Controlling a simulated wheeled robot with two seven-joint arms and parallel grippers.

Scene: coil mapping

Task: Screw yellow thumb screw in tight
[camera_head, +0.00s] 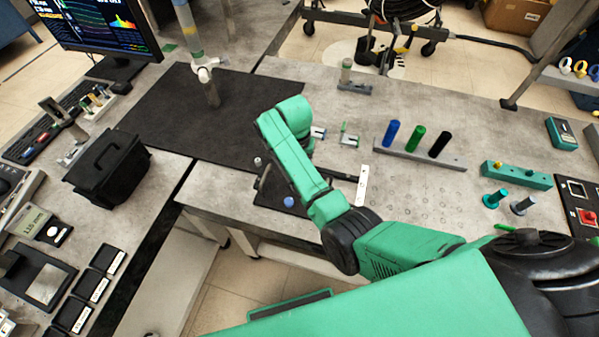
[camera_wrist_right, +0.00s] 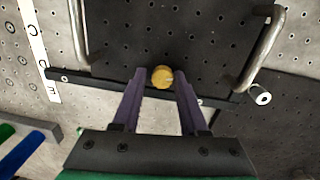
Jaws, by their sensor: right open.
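The yellow thumb screw (camera_wrist_right: 162,77) shows in the right wrist view at a black bar (camera_wrist_right: 90,80) along the edge of a dark perforated panel (camera_wrist_right: 165,30). My right gripper (camera_wrist_right: 160,74) has its two purple fingers apart, one on each side of the screw head, with gaps visible between fingers and head. How deep the screw sits cannot be seen. In the head view my green right arm covers this spot, and the right gripper and the screw are hidden. My left gripper is in neither view.
Two metal handles (camera_wrist_right: 268,45) rise from the panel. A silver screw-like part (camera_wrist_right: 260,95) stands at the bar's right end. In the head view, a grey rack with blue, green and black cylinders (camera_head: 417,138) and a teal block (camera_head: 515,176) stand to the right.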

